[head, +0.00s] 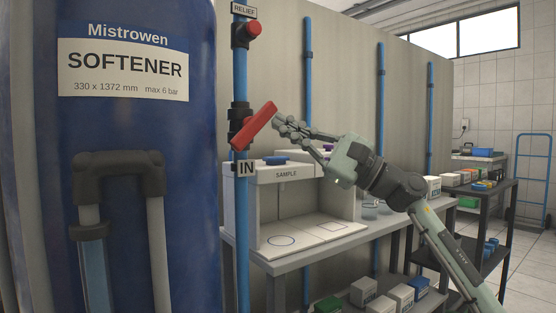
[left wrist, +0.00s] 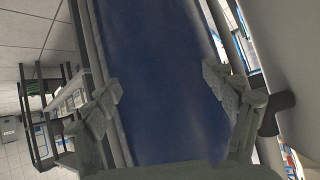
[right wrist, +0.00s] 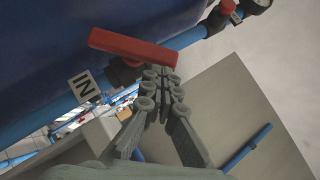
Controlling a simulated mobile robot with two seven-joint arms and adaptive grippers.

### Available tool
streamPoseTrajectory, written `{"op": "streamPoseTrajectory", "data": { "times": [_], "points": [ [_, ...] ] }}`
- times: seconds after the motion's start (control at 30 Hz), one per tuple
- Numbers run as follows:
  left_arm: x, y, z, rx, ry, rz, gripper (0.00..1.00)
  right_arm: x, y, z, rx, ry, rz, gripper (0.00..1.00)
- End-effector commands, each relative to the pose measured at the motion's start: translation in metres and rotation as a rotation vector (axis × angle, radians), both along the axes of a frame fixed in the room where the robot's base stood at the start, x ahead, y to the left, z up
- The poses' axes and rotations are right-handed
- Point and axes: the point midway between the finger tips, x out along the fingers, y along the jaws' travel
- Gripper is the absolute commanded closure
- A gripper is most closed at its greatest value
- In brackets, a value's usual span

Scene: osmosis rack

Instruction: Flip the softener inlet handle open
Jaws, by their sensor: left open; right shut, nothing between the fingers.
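The softener inlet handle (head: 254,125) is a red lever on the blue vertical pipe, just above the IN label (head: 246,167). In the head view it slants up to the right from the dark valve body. My right gripper (head: 281,121) is shut and empty, its fingertips close to the handle's right side. In the right wrist view the red handle (right wrist: 133,48) lies just beyond the shut fingertips (right wrist: 160,75); I cannot tell whether they touch. My left gripper (left wrist: 160,85) is open and empty in the left wrist view, facing a blue surface. It is out of the head view.
The blue softener tank (head: 140,130) stands at the left, close to the pipe. A red relief knob (head: 254,28) sits higher on the same pipe. A SAMPLE station (head: 295,173) on a grey bench (head: 300,264) lies behind and below my right gripper. Boxes stand lower down.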

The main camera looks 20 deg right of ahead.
Motion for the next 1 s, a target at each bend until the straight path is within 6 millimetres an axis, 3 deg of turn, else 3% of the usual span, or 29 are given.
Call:
{"op": "streamPoseTrajectory", "data": {
  "times": [0.1, 0.2, 0.37, 0.7, 1.0],
  "points": [
    [0.013, -0.018, 0.018, -0.045, -0.115, -0.032, 0.16, -0.001, 0.000, 0.008, -0.108, -0.043, -0.002, 1.00],
    [0.016, -0.024, 0.026, -0.059, -0.151, -0.041, 0.16, -0.001, 0.000, 0.015, -0.195, -0.076, -0.001, 1.00],
    [0.010, -0.013, 0.017, -0.032, -0.087, -0.023, 0.16, -0.002, 0.003, 0.025, -0.338, -0.127, -0.001, 1.00],
    [-0.047, 0.049, -0.036, 0.105, 0.295, 0.093, 0.16, -0.004, 0.010, 0.037, -0.574, -0.210, 0.001, 1.00],
    [-0.102, 0.090, -0.055, 0.184, 0.559, 0.185, 0.16, -0.005, 0.014, 0.040, -0.691, -0.252, 0.002, 1.00]
  ]
}}
